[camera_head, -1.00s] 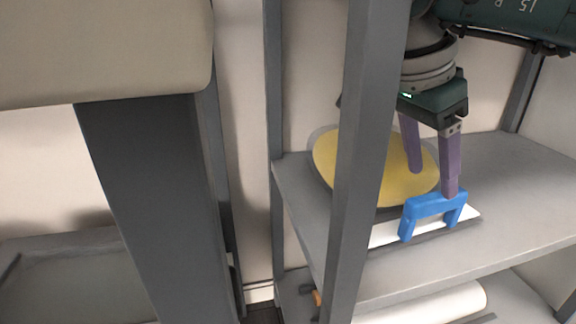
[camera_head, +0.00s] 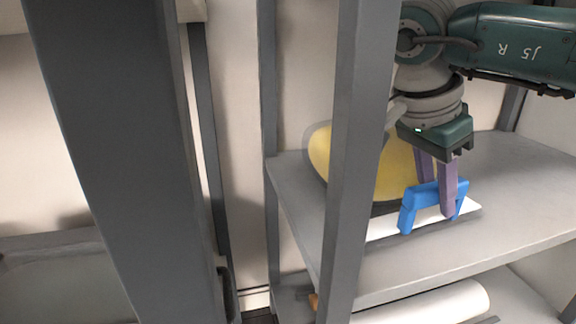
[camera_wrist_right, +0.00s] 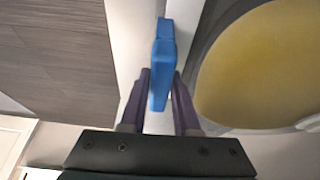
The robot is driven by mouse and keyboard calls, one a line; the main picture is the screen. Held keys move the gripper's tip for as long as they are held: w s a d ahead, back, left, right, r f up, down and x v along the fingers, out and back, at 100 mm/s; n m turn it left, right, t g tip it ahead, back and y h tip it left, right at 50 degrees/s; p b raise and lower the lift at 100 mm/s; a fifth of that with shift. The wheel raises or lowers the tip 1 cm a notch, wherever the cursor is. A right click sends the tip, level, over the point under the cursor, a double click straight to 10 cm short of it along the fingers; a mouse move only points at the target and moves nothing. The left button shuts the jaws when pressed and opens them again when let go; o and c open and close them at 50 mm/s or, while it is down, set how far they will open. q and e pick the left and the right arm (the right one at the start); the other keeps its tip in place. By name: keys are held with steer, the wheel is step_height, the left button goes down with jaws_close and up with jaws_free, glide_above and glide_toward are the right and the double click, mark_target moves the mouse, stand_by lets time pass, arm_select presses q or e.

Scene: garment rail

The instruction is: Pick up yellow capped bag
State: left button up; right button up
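A yellow rounded thing with a grey rim (camera_head: 320,152) lies on the grey shelf (camera_head: 500,235), partly hidden by the shelf post and my right gripper. Its broad yellow face (camera_wrist_right: 255,65) fills the right of the right wrist view. In front of it, a blue handle (camera_head: 418,198) stands on a white strip (camera_head: 385,227); whether handle, strip and yellow thing are joined I cannot tell. My right gripper (camera_head: 437,195) points down with one purple finger on each side of the handle. In the right wrist view the handle (camera_wrist_right: 162,70) is between the fingertips, which appear to touch it. My left gripper is out of view.
A grey shelf post (camera_head: 345,165) stands just left of my right gripper. A white roll (camera_head: 430,303) lies on a lower level. Another dark upright (camera_head: 125,160) is at the left. The shelf's right part is clear.

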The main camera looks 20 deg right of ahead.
jaws_close()
stand_by(0.9)
